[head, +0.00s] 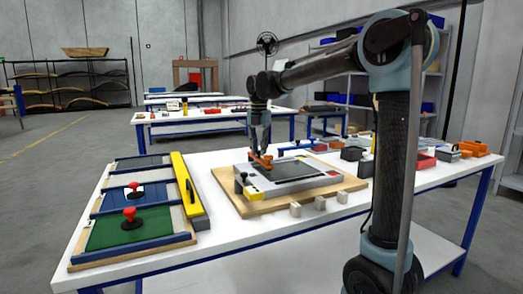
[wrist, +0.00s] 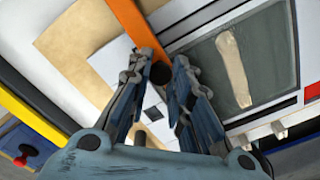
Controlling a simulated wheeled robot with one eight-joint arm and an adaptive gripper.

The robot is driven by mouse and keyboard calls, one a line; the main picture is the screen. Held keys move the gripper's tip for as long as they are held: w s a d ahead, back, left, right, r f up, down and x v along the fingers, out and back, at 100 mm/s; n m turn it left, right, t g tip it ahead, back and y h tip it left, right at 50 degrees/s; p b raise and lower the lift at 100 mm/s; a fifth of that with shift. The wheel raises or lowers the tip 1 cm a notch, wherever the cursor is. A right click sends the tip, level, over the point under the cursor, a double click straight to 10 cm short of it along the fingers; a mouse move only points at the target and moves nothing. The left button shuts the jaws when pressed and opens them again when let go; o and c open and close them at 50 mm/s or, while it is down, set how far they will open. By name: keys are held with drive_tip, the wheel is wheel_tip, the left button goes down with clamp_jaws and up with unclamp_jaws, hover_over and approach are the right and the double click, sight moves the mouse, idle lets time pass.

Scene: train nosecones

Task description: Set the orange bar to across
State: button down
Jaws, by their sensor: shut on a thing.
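The orange bar (head: 260,162) lies at the far left part of a grey and white panel device (head: 300,186) on a wooden board. In the wrist view the orange bar (wrist: 128,22) runs slantwise from the top edge down to a dark round knob (wrist: 160,74). My gripper (head: 262,152) is over the bar in the head view. In the wrist view my gripper (wrist: 161,70) has its fingers closed around the knob at the bar's near end. The fingers hide part of that end.
A yellow bar (head: 187,190) and a green panel with a red-topped handle (head: 129,213) are to the left. Small light blocks (head: 319,203) stand along the device's front. Orange and red parts lie to the right.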

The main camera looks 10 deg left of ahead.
drive_tip(key=shift+w, duration=0.1)
drive_tip(key=c, duration=1.4)
unclamp_jaws()
drive_tip(key=shift+r, duration=0.1)
wheel_tip(320, 180, up, 12)
drive_tip(key=shift+f, duration=0.15)
